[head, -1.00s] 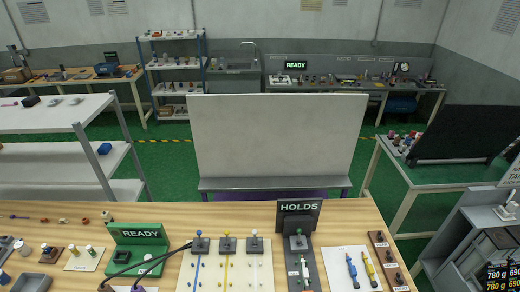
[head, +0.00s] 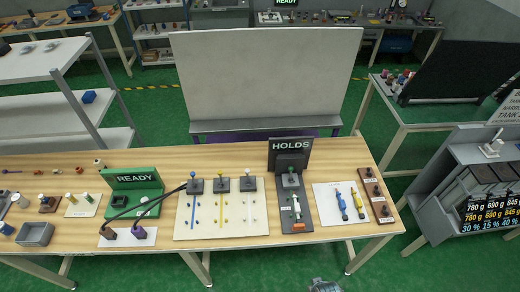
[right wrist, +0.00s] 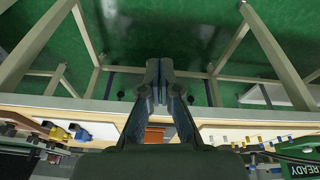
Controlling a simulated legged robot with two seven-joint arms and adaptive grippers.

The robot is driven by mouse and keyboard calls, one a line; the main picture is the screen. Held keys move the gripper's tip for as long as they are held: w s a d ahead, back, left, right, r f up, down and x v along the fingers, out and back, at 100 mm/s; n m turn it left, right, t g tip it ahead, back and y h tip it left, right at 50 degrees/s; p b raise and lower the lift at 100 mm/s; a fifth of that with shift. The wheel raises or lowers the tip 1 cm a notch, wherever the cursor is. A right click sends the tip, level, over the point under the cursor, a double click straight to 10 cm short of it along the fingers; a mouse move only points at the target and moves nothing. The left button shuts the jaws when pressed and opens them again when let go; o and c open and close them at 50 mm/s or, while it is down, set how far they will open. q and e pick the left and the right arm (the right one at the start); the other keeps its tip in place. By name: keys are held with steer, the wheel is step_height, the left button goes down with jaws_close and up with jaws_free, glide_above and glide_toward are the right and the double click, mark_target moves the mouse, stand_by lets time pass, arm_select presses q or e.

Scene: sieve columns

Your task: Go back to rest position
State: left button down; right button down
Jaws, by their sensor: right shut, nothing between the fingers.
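My right gripper (right wrist: 158,68) is shut and empty in the right wrist view, its fingertips together against the green floor beyond the table edge. A small grey part of one of my arms shows at the bottom edge of the head view, in front of the table. My left gripper is not in view. Nothing is held.
A green READY stand (head: 135,183) and two dark cables stand at the left of the board. A grey bin (head: 36,234) sits at the table's left end. A large pale panel (head: 265,75) stands behind the table. A shelf unit with number displays (head: 490,212) is at the right.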

steer(key=s+d+f+g+b, duration=0.15)
steer(key=s+f, duration=0.25)
steer(key=f, duration=0.9)
steer(key=s+f+b, duration=0.2)
steer(key=s+f, duration=0.1)
steer(key=f, duration=0.9)
steer(key=s+d+f+b, duration=0.2)
steer(key=s+f, duration=1)
steer(key=s, duration=0.2)
